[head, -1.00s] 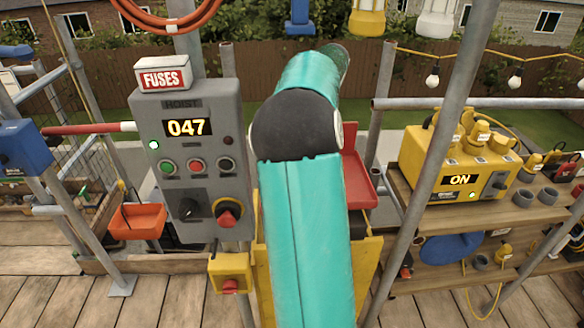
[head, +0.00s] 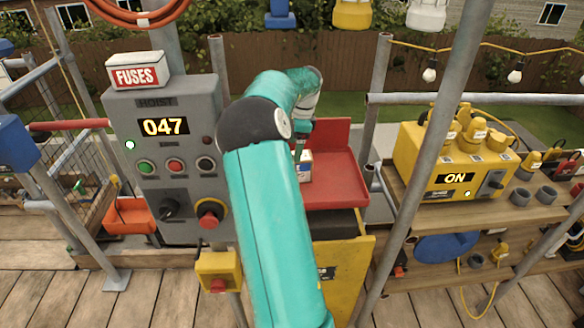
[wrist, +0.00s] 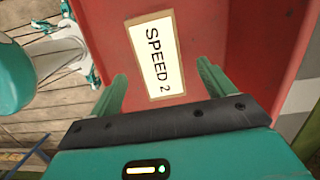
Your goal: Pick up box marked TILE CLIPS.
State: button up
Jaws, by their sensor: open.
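I can read no TILE CLIPS marking in either view. In the wrist view, a cream label reading SPEED 2 (wrist: 155,55) lies against the red tray surface (wrist: 225,25), beyond my fingers. My gripper (wrist: 161,72) is open, its two green fingers apart with nothing seen held between them. In the head view my arm partly hides the gripper.
A box marked FUSES (head: 138,70) sits on the grey hoist panel (head: 185,120) reading 047. A yellow unit (head: 450,165) showing ON stands on the right shelf. A slanted pole (head: 425,150) rises right of the tray. An orange bin (head: 130,215) is at left.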

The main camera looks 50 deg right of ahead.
jog(key=f, duration=0.6)
jog(key=shift+w+a+f, duration=0.4)
jog(key=shift+c, duration=0.2)
jog(key=c, duration=1.4)
jog(key=shift+r, duration=0.1)
jog(key=shift+c, duration=0.5)
jog(key=shift+r, duration=0.1)
